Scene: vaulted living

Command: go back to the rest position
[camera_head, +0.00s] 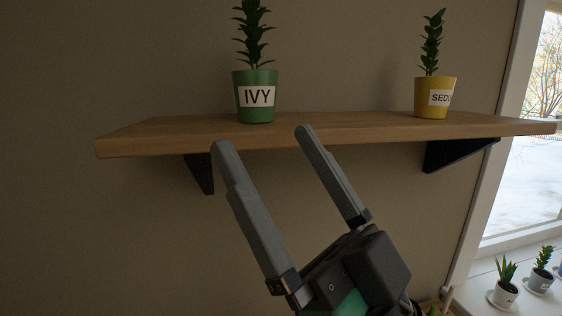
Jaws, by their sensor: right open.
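My right gripper (262,140) reaches up from the lower right in the head view. Its two grey fingers are spread wide with nothing between them. The fingertips show in front of the shelf's front edge, below the green pot labelled IVY (256,110). That pot stands upright on the wooden shelf (330,130) and holds a leafy plant. I see a gap in the picture between the fingertips and the pot. My left gripper is not in view.
A yellow pot with a partly turned label (433,108) stands on the shelf's right part. Dark brackets (455,153) support the shelf. Several small potted plants (506,292) stand on the white window sill at lower right. The wall left of the gripper is clear.

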